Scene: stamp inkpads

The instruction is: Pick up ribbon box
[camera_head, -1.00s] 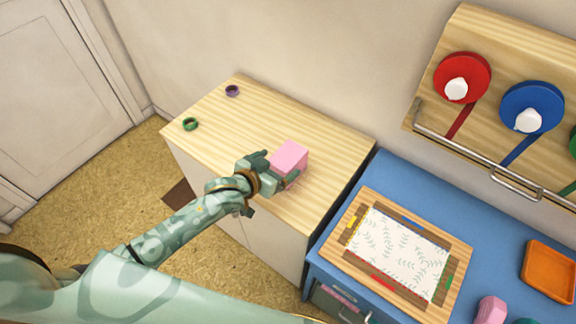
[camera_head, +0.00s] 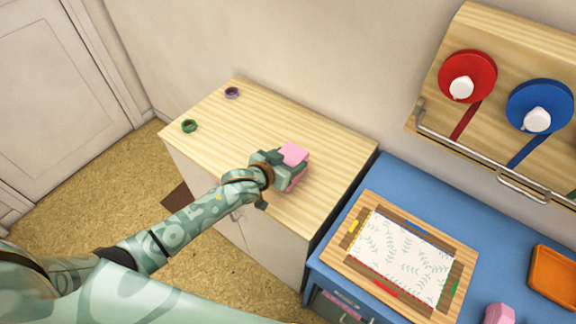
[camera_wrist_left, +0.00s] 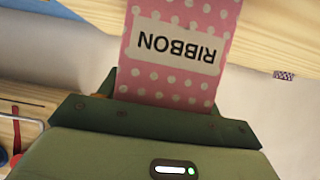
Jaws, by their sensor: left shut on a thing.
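The ribbon box (camera_head: 293,153) is pink and sits at the right part of the wooden cabinet top. In the left wrist view the ribbon box (camera_wrist_left: 178,88) shows white dots and a white label reading RIBBON, upside down in the picture. My left gripper (camera_head: 287,172) is shut on the box, its fingers at the box's sides. The gripper hides part of the box, and I cannot tell whether the box touches the cabinet top. My right gripper is not in view.
To the right is a blue table (camera_head: 400,184) with a framed leaf-patterned sheet (camera_head: 400,258), an orange tray (camera_head: 556,280) and a pink block (camera_head: 498,314). A rack (camera_head: 470,120) holds ribbon spools.

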